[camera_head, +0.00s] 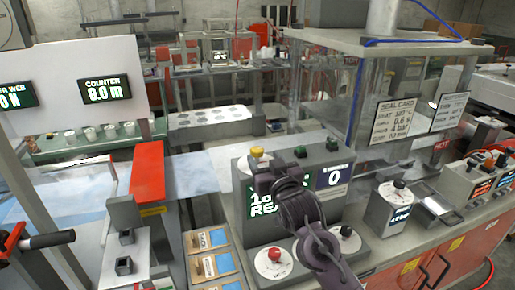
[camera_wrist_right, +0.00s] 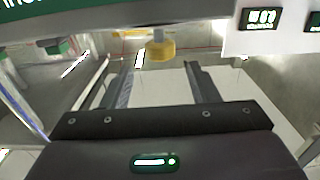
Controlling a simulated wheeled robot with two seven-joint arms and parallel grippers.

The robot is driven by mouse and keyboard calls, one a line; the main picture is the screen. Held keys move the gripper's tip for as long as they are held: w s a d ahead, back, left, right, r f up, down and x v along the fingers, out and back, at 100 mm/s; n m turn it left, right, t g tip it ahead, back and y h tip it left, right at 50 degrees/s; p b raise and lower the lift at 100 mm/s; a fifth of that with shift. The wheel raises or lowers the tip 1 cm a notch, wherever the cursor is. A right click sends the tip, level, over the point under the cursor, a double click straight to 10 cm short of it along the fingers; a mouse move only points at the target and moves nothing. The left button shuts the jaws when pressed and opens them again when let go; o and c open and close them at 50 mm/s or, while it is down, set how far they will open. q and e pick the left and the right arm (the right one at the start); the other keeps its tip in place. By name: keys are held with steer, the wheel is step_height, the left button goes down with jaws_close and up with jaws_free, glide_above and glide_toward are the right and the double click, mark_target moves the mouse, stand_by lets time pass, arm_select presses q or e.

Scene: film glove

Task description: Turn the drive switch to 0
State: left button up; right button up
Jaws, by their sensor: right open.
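A grey control box (camera_head: 238,205) stands on the bench in the head view. On its sloping lower face are two white dials, one with a red knob (camera_head: 274,254) and one with a black knob (camera_head: 346,232). I cannot read which is the drive switch. My right gripper (camera_head: 260,168) is in front of the box's upper face, by the yellow button. Its fingers (camera_wrist_right: 158,70) are apart and empty. My right arm hides part of the green display.
A blue panel (camera_head: 334,176) on the box reads 0, with green buttons (camera_head: 332,143) above. A red panel (camera_head: 148,172) and sample cards (camera_head: 212,266) lie left.

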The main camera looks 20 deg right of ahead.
mark_target(258, 150)
steer(key=w+p, duration=0.1)
steer(key=w, duration=0.4)
steer(key=shift+w+a+p, duration=0.1)
steer(key=shift+a+p, duration=0.1)
steer(key=shift+p, duration=0.15)
steer(key=shift+w, duration=0.55)
steer(key=c, duration=1)
steer(key=shift+o, duration=0.2)
